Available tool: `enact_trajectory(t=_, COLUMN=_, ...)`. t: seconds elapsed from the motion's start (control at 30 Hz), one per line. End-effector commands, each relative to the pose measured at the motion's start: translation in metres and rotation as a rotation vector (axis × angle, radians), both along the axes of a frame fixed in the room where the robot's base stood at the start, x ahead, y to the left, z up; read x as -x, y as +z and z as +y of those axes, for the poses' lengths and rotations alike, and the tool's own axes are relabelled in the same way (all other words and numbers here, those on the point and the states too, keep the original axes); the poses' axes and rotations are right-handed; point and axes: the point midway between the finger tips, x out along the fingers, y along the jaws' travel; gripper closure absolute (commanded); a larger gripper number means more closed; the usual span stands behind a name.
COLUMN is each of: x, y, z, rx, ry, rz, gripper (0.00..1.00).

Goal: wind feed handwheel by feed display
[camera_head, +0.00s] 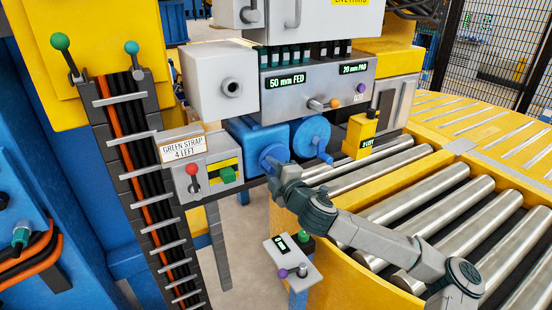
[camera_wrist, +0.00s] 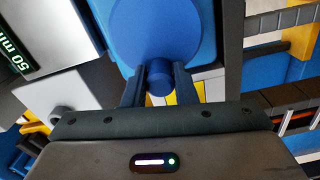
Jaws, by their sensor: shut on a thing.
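The feed display (camera_head: 286,81) reads "50 mm FED" on the grey machine panel; part of it shows at the left of the wrist view (camera_wrist: 15,48). Below it, a blue handwheel (camera_head: 272,152) sits on a blue housing, partly hidden by my gripper (camera_head: 274,166). In the wrist view the round blue wheel (camera_wrist: 155,28) fills the top middle. My gripper (camera_wrist: 160,78) is shut on the wheel's short blue crank knob (camera_wrist: 158,84), with a dark finger on each side.
A second blue handwheel (camera_head: 311,133) stands close at the right. A control box with a red lever (camera_head: 192,171) is at the left, under a "GREEN STRAP 4 LEFT" sign (camera_head: 183,148). A small pedestal (camera_head: 291,265) stands below, and a roller conveyor (camera_head: 440,210) lies right.

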Motion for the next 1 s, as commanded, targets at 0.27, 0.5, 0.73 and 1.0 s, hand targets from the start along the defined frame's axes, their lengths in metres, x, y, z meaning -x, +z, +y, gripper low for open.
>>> enact_trajectory(t=0.27, x=0.0, y=0.002, z=0.0, rx=-0.026, ry=-0.001, rz=0.015, gripper=0.98)
enact_trajectory(t=0.5, x=-0.002, y=0.007, z=-0.001, rx=-0.181, ry=0.001, rz=0.12, gripper=0.98)
enact_trajectory(t=0.73, x=-0.003, y=0.014, z=-0.004, rx=-0.362, ry=0.0, rz=0.245, gripper=0.98)
enact_trajectory(t=1.0, x=-0.004, y=0.015, z=-0.005, rx=-0.373, ry=-0.001, rz=0.251, gripper=0.72)
